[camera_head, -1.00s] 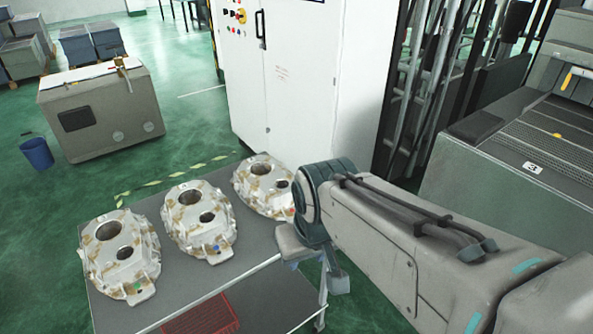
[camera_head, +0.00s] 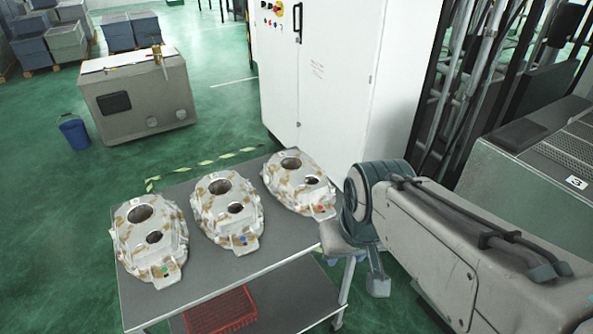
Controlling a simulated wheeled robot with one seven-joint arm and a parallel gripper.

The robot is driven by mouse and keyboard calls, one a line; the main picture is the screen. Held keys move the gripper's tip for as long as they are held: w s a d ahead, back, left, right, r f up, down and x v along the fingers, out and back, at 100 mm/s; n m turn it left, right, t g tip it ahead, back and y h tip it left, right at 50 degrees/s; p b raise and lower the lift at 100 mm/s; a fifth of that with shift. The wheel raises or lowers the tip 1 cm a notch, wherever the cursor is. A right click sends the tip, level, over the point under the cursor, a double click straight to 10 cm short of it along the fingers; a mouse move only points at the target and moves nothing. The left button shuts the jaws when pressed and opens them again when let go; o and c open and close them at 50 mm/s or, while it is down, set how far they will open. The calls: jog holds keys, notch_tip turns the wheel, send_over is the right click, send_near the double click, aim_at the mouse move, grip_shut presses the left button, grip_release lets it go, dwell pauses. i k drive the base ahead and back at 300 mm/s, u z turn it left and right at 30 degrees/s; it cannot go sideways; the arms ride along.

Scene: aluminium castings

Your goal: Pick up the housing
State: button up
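Three silvery castings with brown patches, each with two round holes, lie in a row on a grey table top (camera_head: 205,273). The left housing (camera_head: 132,240) has a green mark, the middle housing (camera_head: 213,218) a blue one and the right housing (camera_head: 290,184) a red one. My gripper (camera_head: 356,272) hangs beyond the table's right edge, to the right of the right housing and apart from it. Its fingers look spread with nothing between them. The wrist hides part of the gripper.
A red crate (camera_head: 222,312) sits on the shelf under the table top. A white cabinet (camera_head: 330,75) stands behind the table. A grey box (camera_head: 140,108) and a blue bucket (camera_head: 74,131) stand at the left. A grey machine (camera_head: 530,185) stands at the right. Green floor lies open left of the table.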

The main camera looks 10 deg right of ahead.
aim_at(292, 177)
jog(key=k, duration=0.5)
jog(key=u, duration=1.25)
jog(key=i, duration=1)
jog(key=z, duration=2.3)
